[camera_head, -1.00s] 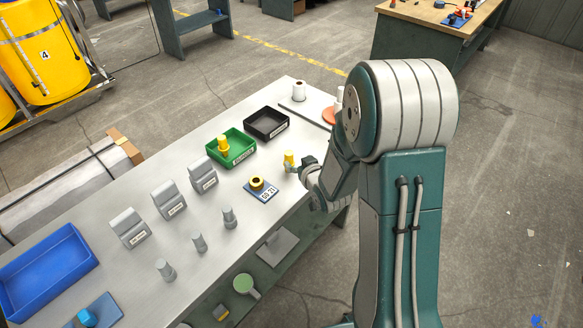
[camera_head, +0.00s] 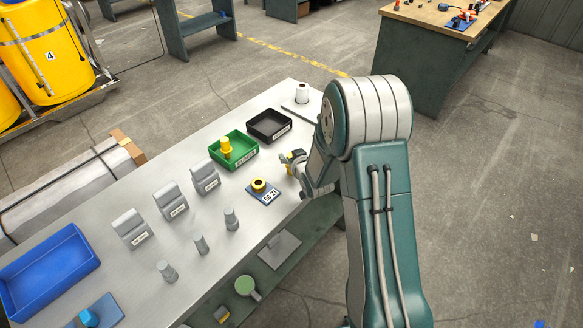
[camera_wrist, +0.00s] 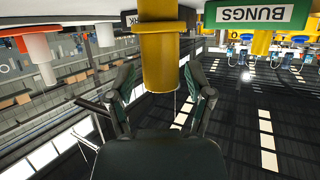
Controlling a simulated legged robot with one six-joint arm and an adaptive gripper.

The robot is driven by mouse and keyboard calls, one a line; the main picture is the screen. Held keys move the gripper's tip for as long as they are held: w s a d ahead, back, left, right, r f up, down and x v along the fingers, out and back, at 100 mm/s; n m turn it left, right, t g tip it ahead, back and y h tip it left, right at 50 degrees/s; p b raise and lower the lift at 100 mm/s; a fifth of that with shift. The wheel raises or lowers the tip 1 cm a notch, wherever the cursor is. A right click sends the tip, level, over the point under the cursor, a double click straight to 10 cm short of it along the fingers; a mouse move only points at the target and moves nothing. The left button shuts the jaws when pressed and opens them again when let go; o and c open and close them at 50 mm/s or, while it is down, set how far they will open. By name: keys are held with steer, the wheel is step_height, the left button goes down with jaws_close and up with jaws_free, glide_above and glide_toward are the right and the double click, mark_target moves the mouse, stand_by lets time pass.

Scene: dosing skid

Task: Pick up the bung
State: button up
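A yellow bung (camera_wrist: 160,60) stands on the bench; the wrist view shows it upside down, with its wide part at the top of the picture and a narrower part between my fingers. My gripper (camera_wrist: 163,88) is open, with one dark finger on each side of the bung and a small gap showing on both sides. In the head view my gripper (camera_head: 294,166) is low at the bench's right edge and partly hides this bung. Another yellow bung (camera_head: 226,150) stands in the green tray (camera_head: 241,160), labelled BUNGS.
A black tray (camera_head: 268,125) lies beyond the green one. A blue plate (camera_head: 266,196) with a yellow, dark-holed ring (camera_head: 259,184) is nearby. Grey label blocks, grey pegs and a blue tray (camera_head: 45,270) occupy the left. A white roll (camera_head: 302,94) stands at the far end.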

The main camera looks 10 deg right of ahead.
steer(key=shift+a, duration=0.1)
jaws_close()
